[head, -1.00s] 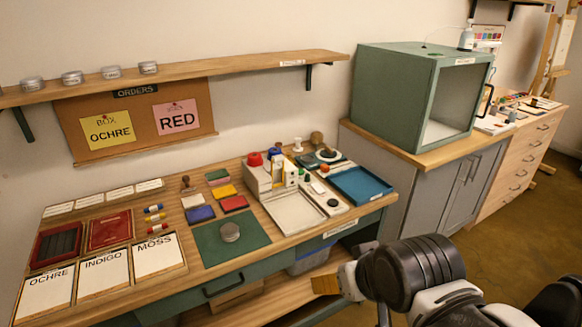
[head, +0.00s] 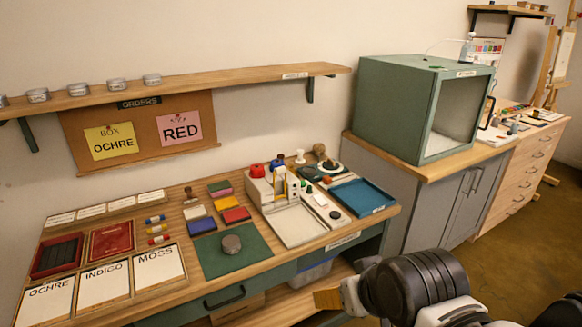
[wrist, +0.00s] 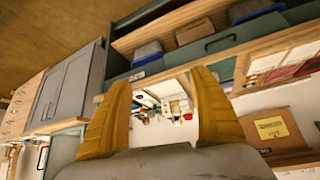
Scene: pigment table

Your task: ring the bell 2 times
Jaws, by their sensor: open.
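My gripper (wrist: 162,82) is open, with two yellow fingers apart and nothing between them in the wrist view. In the head view my gripper (head: 327,298) is in front of the table's front edge, low and at the right. No bell can be made out with certainty. A dark domed piece (head: 329,167) on a white disc stands at the back right of the table, too small to identify. My gripper is apart from both.
The table (head: 185,280) also holds a white machine (head: 262,190), an empty pale tray (head: 298,226), a blue tray (head: 358,196), colour blocks and labelled cards. A shelf (head: 200,84) with tins hangs above. A green booth (head: 400,105) stands at the right.

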